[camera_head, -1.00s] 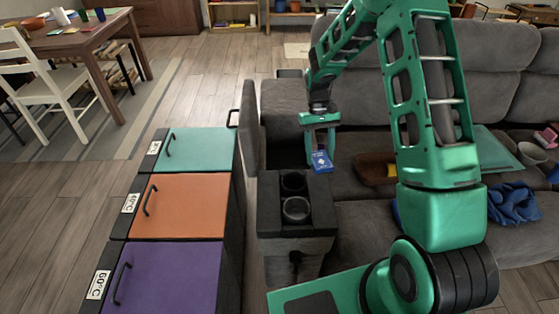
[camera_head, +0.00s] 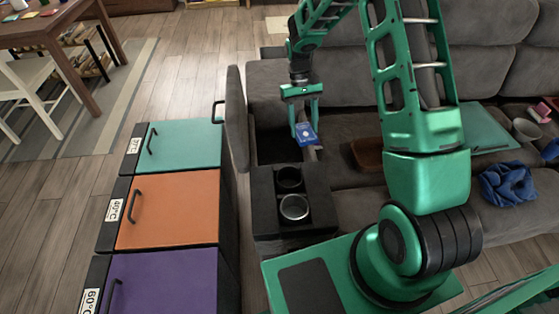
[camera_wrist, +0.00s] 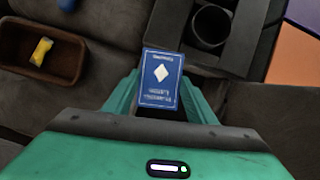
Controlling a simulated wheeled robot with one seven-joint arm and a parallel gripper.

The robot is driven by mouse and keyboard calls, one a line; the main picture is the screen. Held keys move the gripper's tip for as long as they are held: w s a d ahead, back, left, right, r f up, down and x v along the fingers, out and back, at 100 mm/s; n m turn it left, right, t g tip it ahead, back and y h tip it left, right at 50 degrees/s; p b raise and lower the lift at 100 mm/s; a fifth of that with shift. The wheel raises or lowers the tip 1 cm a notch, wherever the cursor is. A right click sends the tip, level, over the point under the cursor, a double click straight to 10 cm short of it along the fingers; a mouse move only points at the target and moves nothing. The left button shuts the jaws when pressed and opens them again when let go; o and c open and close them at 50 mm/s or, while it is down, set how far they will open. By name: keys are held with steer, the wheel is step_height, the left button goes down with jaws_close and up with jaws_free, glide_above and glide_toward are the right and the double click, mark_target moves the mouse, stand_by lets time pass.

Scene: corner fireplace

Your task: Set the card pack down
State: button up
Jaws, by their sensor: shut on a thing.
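The card pack (camera_head: 306,134) is a small blue box with a white diamond on its face. My gripper (camera_head: 305,122) is shut on it and holds it beside the sofa's console with the cup holders. In the wrist view the card pack (camera_wrist: 160,78) sits upright in the picture between the green fingers, its printed face toward the camera. Whether its underside touches the sofa cannot be told.
The console (camera_head: 262,205) has two round cup holders, with an open compartment and raised lid behind. A brown tray (camera_head: 368,152) lies on the sofa seat; in the wrist view it holds a yellow item (camera_wrist: 41,51). Teal, orange (camera_head: 172,212) and purple bins stand left.

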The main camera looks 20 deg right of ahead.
mark_target(298, 136)
steer(key=w+a+f+m+t+y, duration=0.1)
steer(key=w+f+m, duration=0.1)
steer(key=f+m, duration=0.4)
steer(key=w+a+f+m+t+y, duration=0.2)
steer(key=f+m, duration=0.5)
steer(key=f, duration=0.3)
steer(key=w+a+f+m+t+y, duration=0.1)
steer(key=w+f+m+t, duration=0.1)
steer(key=f+m, duration=0.5)
steer(key=shift+w+a+f, duration=0.25)
steer(key=shift+w+f, duration=0.25)
steer(key=shift+f, duration=0.3)
steer(key=o, duration=1.2)
